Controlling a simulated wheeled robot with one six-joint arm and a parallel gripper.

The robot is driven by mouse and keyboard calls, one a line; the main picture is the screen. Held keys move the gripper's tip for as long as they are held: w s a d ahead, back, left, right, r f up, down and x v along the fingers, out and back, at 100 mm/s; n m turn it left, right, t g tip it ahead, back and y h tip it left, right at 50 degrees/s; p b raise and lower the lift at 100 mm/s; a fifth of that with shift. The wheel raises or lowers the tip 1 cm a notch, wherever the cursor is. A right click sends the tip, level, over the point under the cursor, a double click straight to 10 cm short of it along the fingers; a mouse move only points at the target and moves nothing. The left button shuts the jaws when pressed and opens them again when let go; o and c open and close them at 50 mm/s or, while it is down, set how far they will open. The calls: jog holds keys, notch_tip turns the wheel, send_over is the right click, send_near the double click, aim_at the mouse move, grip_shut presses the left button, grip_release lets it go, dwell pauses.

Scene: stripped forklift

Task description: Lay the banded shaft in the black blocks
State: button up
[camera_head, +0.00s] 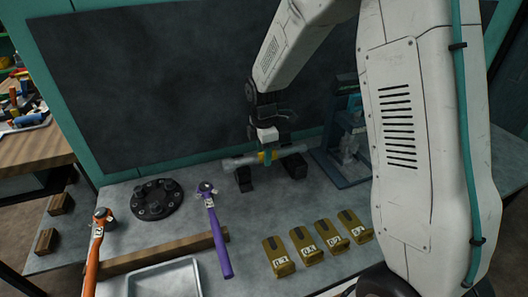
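The banded shaft (240,163) is a grey rod with a yellow band near its middle. It lies roughly across the picture, its right end a little higher in the view. The left black block (244,180) and the right black block (296,168) stand on the bench beneath the shaft, one toward each end. I cannot tell whether the shaft touches the blocks or hangs just above them. The far finger is hidden.
A teal press-like stand (345,165) is close right of the shaft. A black bolted disc (156,199), purple hammer (217,235), orange hammer (97,250), grey tray (165,281) and several numbered yellow blocks (307,246) lie nearer. A dark board rises behind.

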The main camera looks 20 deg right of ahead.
jog(key=shift+s+f, duration=0.1)
notch_tip(320, 180, up, 8)
jog(key=shift+a+f, duration=0.1)
jog(key=shift+s+m, duration=0.1)
jog(key=shift+m, duration=0.5)
jog(key=s+d+r+m, duration=0.1)
jog(key=s+r+m, duration=0.3)
jog(key=s, duration=0.7)
jog(key=s+d+r+m+t, duration=0.1)
jog(key=s+r+m, duration=0.3)
jog(key=s+m, duration=0.3)
jog(key=s+d+r+m, duration=0.1)
jog(key=s+r+m, duration=0.3)
jog(key=s, duration=1)
jog(key=shift+s+r+m, duration=0.35)
jog(key=shift+r+m, duration=0.05)
jog(key=shift+m, duration=0.5)
